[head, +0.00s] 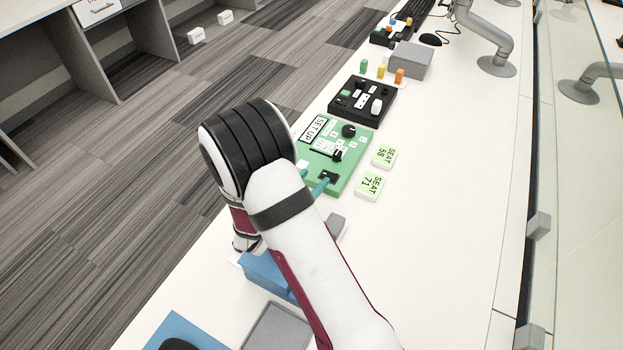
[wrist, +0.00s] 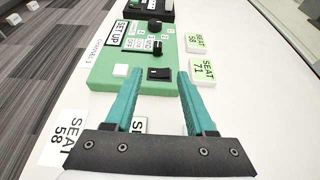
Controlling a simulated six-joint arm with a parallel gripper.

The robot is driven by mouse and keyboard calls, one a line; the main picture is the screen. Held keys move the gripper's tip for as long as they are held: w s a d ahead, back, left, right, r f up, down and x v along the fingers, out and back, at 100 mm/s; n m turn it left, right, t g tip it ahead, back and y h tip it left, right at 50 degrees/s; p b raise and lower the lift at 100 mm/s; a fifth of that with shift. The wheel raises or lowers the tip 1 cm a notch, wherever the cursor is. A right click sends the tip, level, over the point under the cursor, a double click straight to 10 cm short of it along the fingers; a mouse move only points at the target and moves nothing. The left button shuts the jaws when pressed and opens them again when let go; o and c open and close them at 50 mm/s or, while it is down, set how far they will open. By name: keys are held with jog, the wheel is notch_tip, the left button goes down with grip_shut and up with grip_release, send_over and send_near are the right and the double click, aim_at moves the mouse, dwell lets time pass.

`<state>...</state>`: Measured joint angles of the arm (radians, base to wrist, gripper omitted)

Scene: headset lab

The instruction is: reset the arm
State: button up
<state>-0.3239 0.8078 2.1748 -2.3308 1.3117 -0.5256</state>
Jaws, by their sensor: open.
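My gripper (wrist: 155,102) is open and empty in the wrist view, its two teal fingers apart. The fingers point at the near edge of a green panel (wrist: 110,69) marked SET UP. The panel carries a black rocker switch (wrist: 159,73), a white square button (wrist: 121,70) and a black knob (wrist: 155,26). I cannot tell whether the fingers touch the panel.
Two tags, SEAT 58 (head: 384,157) and SEAT 71 (head: 369,187), lie right of the panel. A black panel (head: 361,102) and a grey box (head: 410,60) stand beyond. A blue box (head: 266,274) and a grey tray (head: 276,329) are near my arm.

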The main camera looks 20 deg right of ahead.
dwell(0.3)
jog(key=s+d+r+m+g+h, duration=0.1)
jog(key=s+d+r+m+g, duration=0.35)
jog(key=s+m, duration=0.25)
jog(key=s+d+r+m+g+h, duration=0.1)
jog(key=s+d+r+m+g, duration=0.3)
jog(key=s+r+m, duration=0.25)
jog(key=s+a+m+g+y, duration=0.2)
jog(key=s+a+m+y, duration=0.1)
jog(key=s+m, duration=0.35)
jog(key=s+a+m+g+y, duration=0.1)
jog(key=s+a+m+y, duration=0.25)
jog(key=s+m, duration=0.35)
jog(key=s+a+r+m+t+y, duration=0.1)
jog(key=s+a+r+m+y, duration=0.1)
jog(key=s+a+m+y, duration=0.2)
jog(key=a+m+y, duration=0.1)
jog(key=a+y, duration=0.2)
jog(key=a, duration=0.3)
jog(key=shift+s+a+m+t, duration=0.15)
jog(key=shift+s+m+t, duration=0.05)
jog(key=shift+m+t, duration=0.15)
